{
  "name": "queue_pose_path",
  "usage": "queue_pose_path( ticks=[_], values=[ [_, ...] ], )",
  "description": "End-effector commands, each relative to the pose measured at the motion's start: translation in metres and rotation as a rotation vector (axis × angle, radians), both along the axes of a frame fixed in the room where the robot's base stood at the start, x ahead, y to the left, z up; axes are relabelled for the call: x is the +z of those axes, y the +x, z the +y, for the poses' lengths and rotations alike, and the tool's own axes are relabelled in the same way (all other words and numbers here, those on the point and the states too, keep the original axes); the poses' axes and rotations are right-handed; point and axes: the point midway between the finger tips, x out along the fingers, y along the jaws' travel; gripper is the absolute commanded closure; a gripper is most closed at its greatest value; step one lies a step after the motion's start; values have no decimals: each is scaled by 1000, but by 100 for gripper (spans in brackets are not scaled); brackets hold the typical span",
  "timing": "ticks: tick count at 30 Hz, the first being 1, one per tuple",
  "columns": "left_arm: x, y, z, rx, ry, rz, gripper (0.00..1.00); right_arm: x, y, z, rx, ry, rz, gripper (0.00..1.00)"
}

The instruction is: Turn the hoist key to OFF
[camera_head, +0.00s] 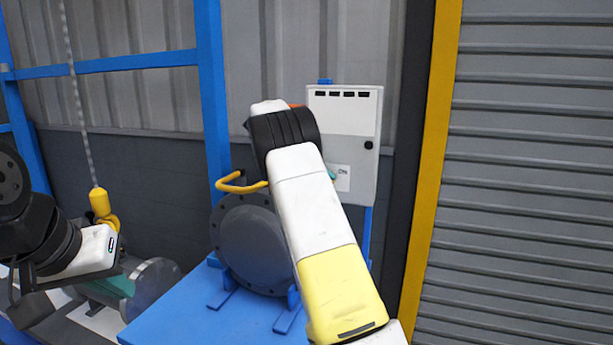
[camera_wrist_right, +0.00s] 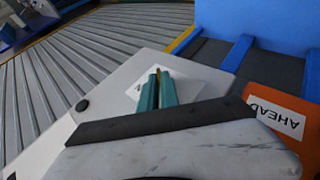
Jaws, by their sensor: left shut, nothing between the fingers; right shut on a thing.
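The pale grey control box (camera_head: 345,112) hangs upright at the back, with a white label plate (camera_head: 343,184) reading ON. In the right wrist view the box (camera_wrist_right: 112,90) is seen close up, with the plate (camera_wrist_right: 200,82) behind the fingers. My right gripper (camera_head: 332,174) has its teal fingers at the plate, mostly hidden by my arm. In the right wrist view my right gripper (camera_wrist_right: 157,90) is shut on the hoist key (camera_wrist_right: 158,73), a thin brownish piece; its pointing direction cannot be told. My left gripper (camera_head: 120,287) is shut and empty at lower left.
A grey flanged shell (camera_head: 250,245) sits on a blue stand (camera_head: 190,310), below a yellow handle (camera_head: 238,187). A yellow hoist hook (camera_head: 100,203) hangs on a chain near my left gripper. An orange panel (camera_wrist_right: 287,105) marked AHEAD is close to my right gripper.

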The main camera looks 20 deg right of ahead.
Motion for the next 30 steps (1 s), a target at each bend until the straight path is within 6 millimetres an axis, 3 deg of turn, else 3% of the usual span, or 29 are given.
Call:
queue_pose_path(
  ticks=[3,7,19,30],
  values=[
    [0,0,0,0,0,0,100,0,0,1,2,1,-2,100],
    [0,0,0,0,0,0,100,0,0,0,2,1,-2,73],
    [0,0,0,0,0,0,100,5,2,6,2,0,-3,73],
    [0,0,0,0,0,0,100,42,7,50,2,0,-3,73]
  ],
)
